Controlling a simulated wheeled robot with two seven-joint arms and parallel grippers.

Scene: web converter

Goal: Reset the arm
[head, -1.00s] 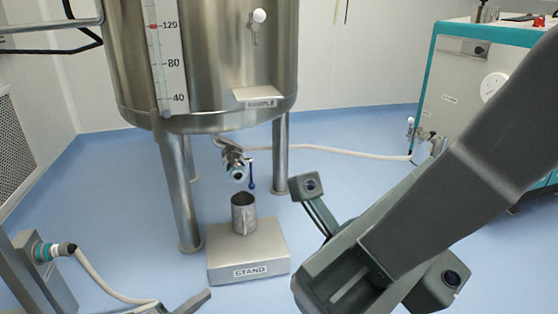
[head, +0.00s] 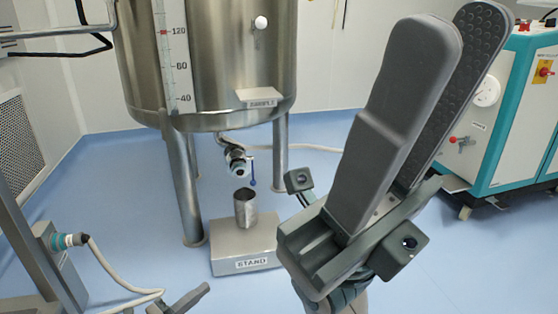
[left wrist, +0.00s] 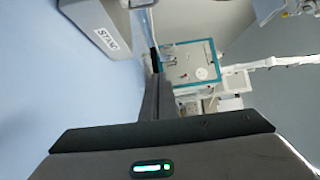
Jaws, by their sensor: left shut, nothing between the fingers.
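My right gripper (head: 440,95) fills the right of the head view, close to the camera, its fingers pointing up. The fingers stand apart, and the far one shows its ribbed inner pad. Nothing is seen between them. My left gripper (head: 195,297) shows only as a dark grey tip at the bottom edge of the head view, left of the stand's front. In the left wrist view its dark fingers (left wrist: 155,95) are together and empty, pointing towards the teal machine.
A steel cup (head: 246,208) stands on the stand (head: 246,241), below the valve (head: 236,160) of the large steel tank (head: 215,60). The teal-and-white machine (head: 515,120) is at the right. A hose (head: 103,265) lies at lower left. Blue floor is clear between.

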